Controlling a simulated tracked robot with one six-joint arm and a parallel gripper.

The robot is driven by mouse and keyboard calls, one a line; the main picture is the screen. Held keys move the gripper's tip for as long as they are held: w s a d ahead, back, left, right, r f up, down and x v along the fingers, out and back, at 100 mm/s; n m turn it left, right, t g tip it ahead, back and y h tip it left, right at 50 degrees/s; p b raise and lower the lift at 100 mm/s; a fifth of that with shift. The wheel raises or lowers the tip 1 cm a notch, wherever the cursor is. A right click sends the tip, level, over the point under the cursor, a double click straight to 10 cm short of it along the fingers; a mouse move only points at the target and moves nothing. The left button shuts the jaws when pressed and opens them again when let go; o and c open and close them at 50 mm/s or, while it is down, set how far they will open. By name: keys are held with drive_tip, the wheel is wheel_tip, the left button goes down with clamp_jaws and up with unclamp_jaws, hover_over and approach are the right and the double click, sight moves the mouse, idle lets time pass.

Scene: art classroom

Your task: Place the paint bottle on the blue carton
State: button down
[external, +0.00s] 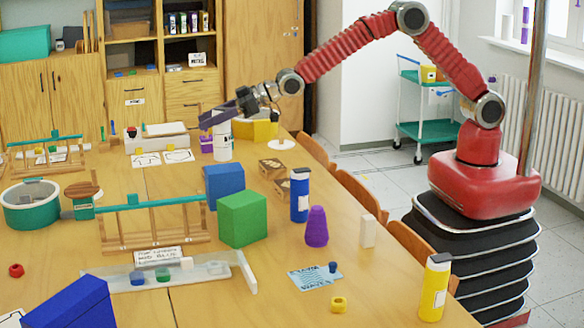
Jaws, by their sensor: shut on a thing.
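My gripper (216,118) is at the far part of the long wooden table, shut around the top of a white cylindrical bottle (223,143), which I take to be the paint bottle. The bottle is upright; I cannot tell whether its base touches the table. A blue carton (224,184), shaped like a box, stands nearer the camera, just below the bottle in the picture and behind a green block (242,219). A larger blue box (68,306) lies at the near left corner, partly cut off.
A blue bottle with a white label (299,203), a purple cone-like object (316,228) and a white block (368,231) stand right of the green block. A yellow bottle (434,289) is near the right edge. A wooden rack with a green bar (155,222) stands to the left.

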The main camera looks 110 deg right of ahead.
drive_tip(key=shift+f, duration=1.5)
drive_tip(key=c, duration=1)
unclamp_jaws()
drive_tip(key=v, duration=1.2)
